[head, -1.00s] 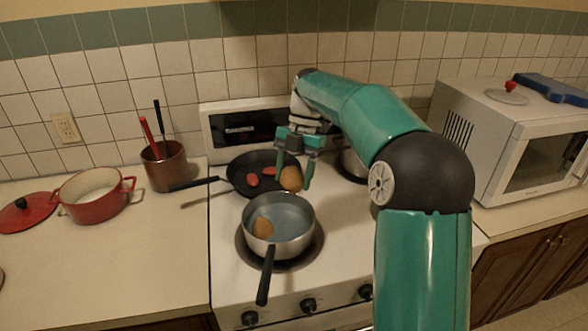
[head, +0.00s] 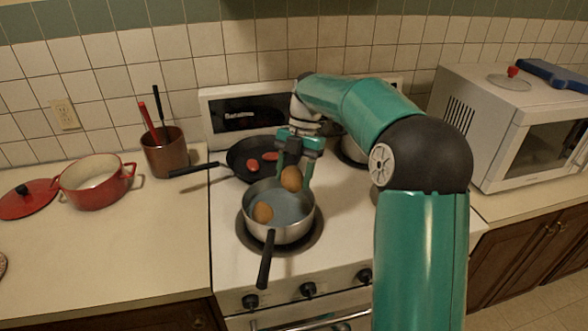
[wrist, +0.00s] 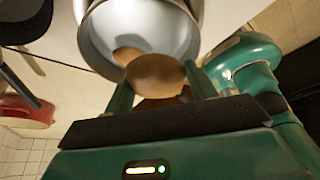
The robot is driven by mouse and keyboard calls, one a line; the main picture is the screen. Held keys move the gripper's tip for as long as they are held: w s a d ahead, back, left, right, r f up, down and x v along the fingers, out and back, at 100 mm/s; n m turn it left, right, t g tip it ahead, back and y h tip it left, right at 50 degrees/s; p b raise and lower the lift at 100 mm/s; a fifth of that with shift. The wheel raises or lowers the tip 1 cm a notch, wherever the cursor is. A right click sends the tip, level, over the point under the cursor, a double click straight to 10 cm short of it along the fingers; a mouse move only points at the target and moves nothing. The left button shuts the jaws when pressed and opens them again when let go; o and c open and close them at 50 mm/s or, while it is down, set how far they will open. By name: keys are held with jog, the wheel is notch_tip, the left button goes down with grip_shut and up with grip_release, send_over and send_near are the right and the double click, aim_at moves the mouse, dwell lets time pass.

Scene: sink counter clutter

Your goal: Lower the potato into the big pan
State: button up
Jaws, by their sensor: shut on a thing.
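My gripper (head: 292,177) is shut on a brown potato (head: 291,179), held over the far right part of the big steel pan (head: 277,236). In the wrist view the held potato (wrist: 155,75) sits between the two fingers, with the pan (wrist: 100,45) beyond it. A second brown potato (head: 263,212) lies inside the pan at its left side; the held potato partly hides it in the wrist view (wrist: 127,55). The exact gap between the held potato and the pan is hard to tell.
A black frying pan (head: 236,163) with red items (head: 253,165) stands behind the big pan. Another pot (head: 352,150) is behind my arm. The big pan's black handle (head: 266,262) points forward. A red pot (head: 95,190) and utensil holder (head: 167,155) stand left, a microwave (head: 480,125) right.

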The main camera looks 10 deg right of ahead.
aim_at(294, 185)
jog(key=shift+f, duration=1.8)
jog(key=shift+f, duration=2.5)
dwell(0.9)
jog(key=o, duration=1.1)
jog(key=shift+o, duration=0.2)
